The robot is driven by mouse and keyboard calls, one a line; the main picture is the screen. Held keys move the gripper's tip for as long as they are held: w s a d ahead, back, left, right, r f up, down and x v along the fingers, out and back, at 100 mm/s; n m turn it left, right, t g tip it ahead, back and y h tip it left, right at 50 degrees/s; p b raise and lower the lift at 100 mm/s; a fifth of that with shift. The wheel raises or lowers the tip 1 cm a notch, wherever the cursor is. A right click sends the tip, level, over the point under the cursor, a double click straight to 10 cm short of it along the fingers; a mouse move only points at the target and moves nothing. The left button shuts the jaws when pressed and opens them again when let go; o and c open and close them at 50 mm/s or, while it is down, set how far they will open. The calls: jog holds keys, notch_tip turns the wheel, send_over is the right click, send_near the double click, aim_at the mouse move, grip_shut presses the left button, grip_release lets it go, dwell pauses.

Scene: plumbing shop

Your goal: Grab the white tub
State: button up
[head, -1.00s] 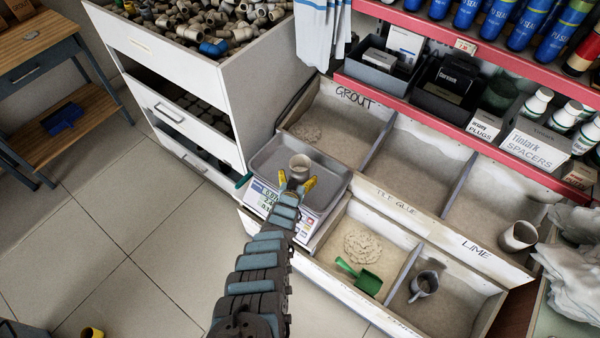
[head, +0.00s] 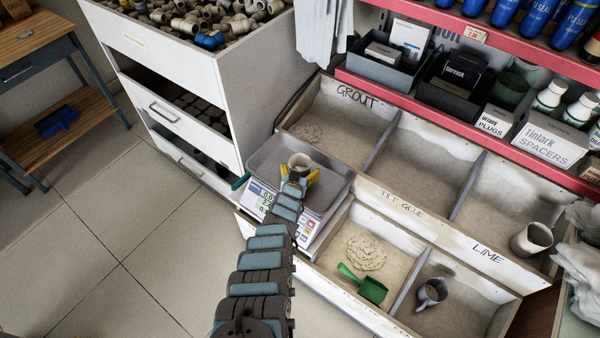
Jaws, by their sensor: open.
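The arm hides the near part of the tray and some of the scale's display.
Bins labelled grout (head: 333,120), tile glue and lime lie right of the scale. A white drawer cabinet (head: 190,90) stands left. Red shelf (head: 450,95) runs behind.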

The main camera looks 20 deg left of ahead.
jog(key=c, duration=1.1)
notch_tip(320, 180, up, 10)
jog(key=p, duration=0.9)
